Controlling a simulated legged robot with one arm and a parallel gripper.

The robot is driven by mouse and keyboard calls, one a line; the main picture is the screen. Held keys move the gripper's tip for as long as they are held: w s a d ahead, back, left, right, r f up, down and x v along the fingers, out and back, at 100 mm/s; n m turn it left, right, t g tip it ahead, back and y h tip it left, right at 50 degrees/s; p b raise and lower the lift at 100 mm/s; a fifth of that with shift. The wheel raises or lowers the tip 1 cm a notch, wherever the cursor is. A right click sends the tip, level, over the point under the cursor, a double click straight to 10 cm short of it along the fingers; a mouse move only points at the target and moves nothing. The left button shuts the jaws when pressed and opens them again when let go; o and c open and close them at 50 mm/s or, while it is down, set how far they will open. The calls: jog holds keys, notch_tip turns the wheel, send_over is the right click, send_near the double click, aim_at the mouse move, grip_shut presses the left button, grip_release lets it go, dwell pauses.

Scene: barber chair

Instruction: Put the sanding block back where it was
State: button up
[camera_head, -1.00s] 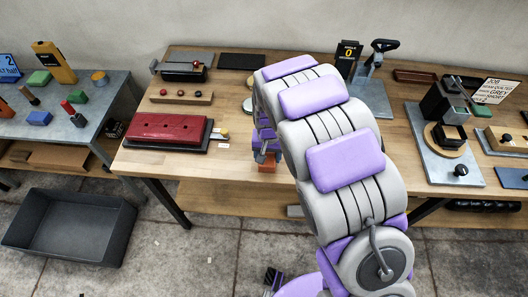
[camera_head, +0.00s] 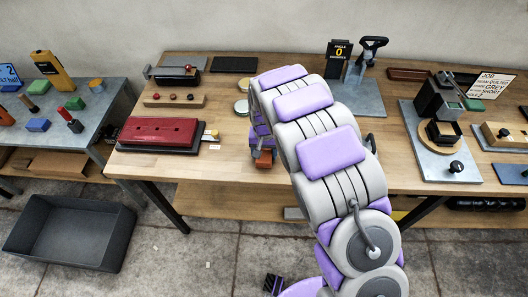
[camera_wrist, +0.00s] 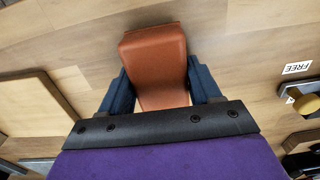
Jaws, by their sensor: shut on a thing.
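An orange-brown block (camera_wrist: 155,52), which looks like the sanding block, is held between the two dark blue fingers of my gripper (camera_wrist: 162,88) in the wrist view. My gripper is shut on its sides. Bare wood of the bench shows around it; I cannot tell whether the block touches the wood. In the head view the block (camera_head: 263,158) shows small near the front edge of the wooden bench (camera_head: 228,172), with my arm hiding most of the gripper.
A grey metal table (camera_head: 95,120) with several coloured blocks stands far left, above a dark floor bin (camera_head: 68,232). A clamp stand (camera_head: 368,85) and black press (camera_head: 440,105) stand right.

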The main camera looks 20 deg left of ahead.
jog(key=shift+a+f, duration=0.25)
jog(key=shift+a, duration=0.15)
jog(key=o, duration=0.8)
jog(key=shift+s+a+f, duration=0.1)
jog(key=shift+a+f, duration=0.15)
jog(key=shift+a, duration=0.8)
jog(key=shift+c, duration=0.2)
jog(key=shift+o, duration=0.7)
jog(key=shift+a, duration=0.15)
jog(key=shift+o, duration=0.6)
jog(key=shift+d, duration=0.65)
jog(key=shift+s+a+f, duration=0.1)
jog(key=shift+a, duration=0.15)
jog(key=shift+d, duration=0.1)
jog(key=shift+d, duration=0.1)
